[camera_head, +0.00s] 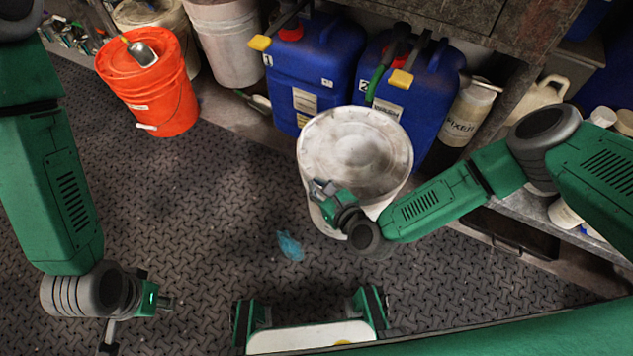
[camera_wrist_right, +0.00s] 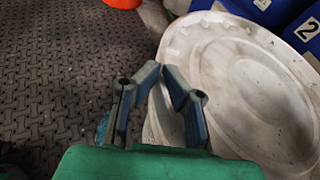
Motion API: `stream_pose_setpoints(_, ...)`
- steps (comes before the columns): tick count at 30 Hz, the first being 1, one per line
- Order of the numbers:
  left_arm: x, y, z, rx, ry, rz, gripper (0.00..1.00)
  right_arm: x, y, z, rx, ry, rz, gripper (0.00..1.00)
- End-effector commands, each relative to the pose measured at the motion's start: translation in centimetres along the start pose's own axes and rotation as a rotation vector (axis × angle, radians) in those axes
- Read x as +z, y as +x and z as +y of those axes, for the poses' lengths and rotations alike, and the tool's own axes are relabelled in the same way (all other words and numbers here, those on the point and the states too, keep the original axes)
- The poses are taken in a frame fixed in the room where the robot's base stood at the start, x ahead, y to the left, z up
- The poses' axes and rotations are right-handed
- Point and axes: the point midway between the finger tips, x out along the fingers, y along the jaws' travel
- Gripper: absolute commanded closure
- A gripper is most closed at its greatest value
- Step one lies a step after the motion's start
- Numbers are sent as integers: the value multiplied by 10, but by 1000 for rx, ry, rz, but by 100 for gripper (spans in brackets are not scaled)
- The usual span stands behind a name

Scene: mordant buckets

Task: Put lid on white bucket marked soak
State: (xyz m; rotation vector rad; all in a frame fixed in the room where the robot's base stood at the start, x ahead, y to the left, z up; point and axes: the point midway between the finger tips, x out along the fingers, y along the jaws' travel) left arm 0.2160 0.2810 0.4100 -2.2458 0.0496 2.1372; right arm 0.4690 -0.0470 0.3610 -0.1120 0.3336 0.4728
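A stained white round lid (camera_head: 355,150) covers the top of the white bucket (camera_head: 327,221) at the centre of the head view. Whether it is seated or tilted just above the rim I cannot tell. The lid's ridged face fills the right of the right wrist view (camera_wrist_right: 250,90). My right gripper (camera_head: 322,187) is at the lid's near-left edge, its fingertips (camera_wrist_right: 162,72) close together with the lid's edge between them. The bucket's marking is not visible. My left gripper (camera_head: 150,303) is low at the left, away from the bucket; its finger opening is unclear.
An orange bucket (camera_head: 160,95) with a metal scoop (camera_head: 142,53) stands upper left, beside a pale bucket (camera_head: 230,40). Blue canisters (camera_head: 315,65) and a bottle marked FIXER (camera_head: 465,115) stand behind. A blue rag (camera_head: 290,246) lies on the floor. The left floor is clear.

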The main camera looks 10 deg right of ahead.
Motion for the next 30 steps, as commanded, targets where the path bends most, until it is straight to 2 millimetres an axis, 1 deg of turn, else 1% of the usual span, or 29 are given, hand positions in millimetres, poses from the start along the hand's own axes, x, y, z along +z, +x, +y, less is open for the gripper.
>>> stream_pose_setpoints(5, 0, 0, 0, 0, 0, 0, 74, -4, 2, 0, 0, -2, -1, 100)
stream_pose_setpoints(6, 0, 0, 0, 0, 0, 0, 74, -4, 2, 0, 0, -2, -2, 87)
stream_pose_setpoints(7, 0, 0, 0, 0, 0, 0, 74, -3, 2, 0, 1, -2, -2, 76)
stream_pose_setpoints(8, 0, 0, 0, 0, 0, 0, 74, -3, 2, 0, 1, -2, -2, 71)
stream_pose_setpoints(17, 0, 0, 0, 0, 0, 1, 74, -4, 1, 0, 1, 0, 1, 71)
stream_pose_setpoints(20, 1, -1, 0, 0, 0, 2, 74, -5, -5, 0, 2, 0, 2, 71)
stream_pose_setpoints(23, 1, -1, 0, 0, 0, 2, 74, -5, -18, 0, 2, 0, 2, 71)
stream_pose_setpoints(30, 1, -1, 0, 0, 0, 3, 74, -6, -70, 0, 1, 2, 4, 71)
